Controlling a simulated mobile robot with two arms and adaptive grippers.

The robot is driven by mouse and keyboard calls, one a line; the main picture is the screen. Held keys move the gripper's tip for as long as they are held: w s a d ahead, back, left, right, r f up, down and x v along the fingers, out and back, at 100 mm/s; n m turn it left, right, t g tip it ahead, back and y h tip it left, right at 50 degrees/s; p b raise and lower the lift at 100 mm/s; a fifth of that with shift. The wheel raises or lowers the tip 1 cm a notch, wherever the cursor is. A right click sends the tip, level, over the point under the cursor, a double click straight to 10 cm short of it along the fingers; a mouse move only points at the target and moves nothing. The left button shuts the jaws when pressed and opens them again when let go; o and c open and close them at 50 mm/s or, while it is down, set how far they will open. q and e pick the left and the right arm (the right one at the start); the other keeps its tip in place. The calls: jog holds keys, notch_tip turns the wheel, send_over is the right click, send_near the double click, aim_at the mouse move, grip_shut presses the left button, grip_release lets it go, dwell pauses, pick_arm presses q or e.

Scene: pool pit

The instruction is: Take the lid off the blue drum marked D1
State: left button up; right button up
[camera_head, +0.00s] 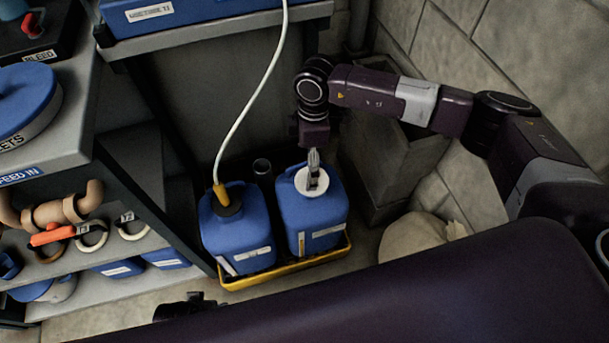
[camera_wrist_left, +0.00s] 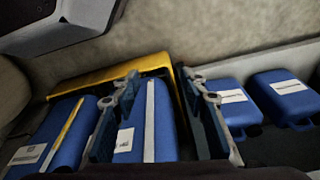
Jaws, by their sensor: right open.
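Two blue drums stand side by side in a yellow tray (camera_head: 285,272) on the floor. The left drum (camera_head: 235,241) has a dark cap with a yellow fitting and a white hose. The right drum (camera_head: 322,218) has a round white lid (camera_head: 311,186). Their labels are too small to read, so I cannot tell which is D1. My right gripper (camera_head: 314,172) points down at the white lid, its open fingers over the lid's middle; contact is unclear. My left gripper (camera_wrist_left: 160,80) is open in the left wrist view, with a drum (camera_wrist_left: 130,138) behind its fingers.
A shelf unit at left holds pipe fittings (camera_head: 62,209), rings and blue containers (camera_head: 118,268). The white hose (camera_head: 247,113) runs upward from the left drum. A grey block (camera_head: 372,145) and a pale sack (camera_head: 415,236) are right of the tray.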

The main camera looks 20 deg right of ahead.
aim_at(301, 176)
jog(key=shift+w+d+h, duration=0.4)
jog(key=shift+w+d, duration=0.05)
jog(key=shift+d, duration=0.25)
jog(key=shift+d+f, duration=0.1)
jog(key=shift+f, duration=0.15)
jog(key=f, duration=0.2)
jog(key=f+b, duration=0.1)
jog(key=f, duration=0.3)
jog(key=shift+s+f, duration=0.25)
jog(key=shift+f, duration=0.25)
pick_arm(q)
jog(key=r, duration=0.2)
jog(key=w+r, duration=0.1)
jog(key=r, duration=0.2)
jog(key=shift+w, duration=0.15)
pick_arm(e)
jog(key=shift+c, duration=0.3)
